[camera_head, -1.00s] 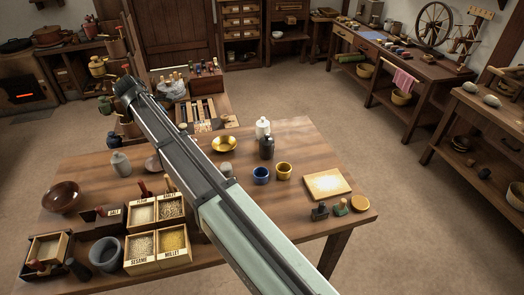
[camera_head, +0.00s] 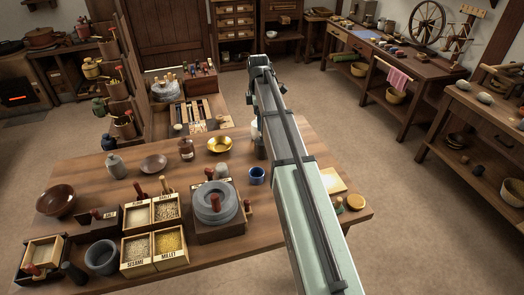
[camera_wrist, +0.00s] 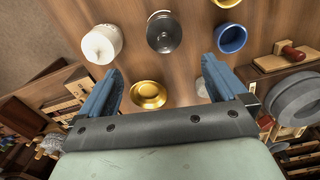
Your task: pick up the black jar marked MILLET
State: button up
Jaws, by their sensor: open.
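A black jar (camera_wrist: 164,32) shows from above in the wrist view, upright on the wooden table.
A gold bowl (camera_head: 220,145) and a small grey pot (camera_wrist: 202,87) sit near the jars. A round stone quern (camera_head: 213,203) stands at the front.

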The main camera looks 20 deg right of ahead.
aim_at(262, 140)
jog(key=shift+s+d, duration=0.15)
jog(key=shift+d, duration=0.25)
jog(key=shift+d+f, duration=0.1)
jog(key=shift+f, duration=0.2)
notch_tip(262, 140, down, 8)
jog(key=shift+s+f, duration=0.15)
jog(key=shift+f, duration=1.15)
jog(key=shift+s+f, duration=0.15)
jog(key=shift+f, duration=1.15)
jog(key=c, duration=1.4)
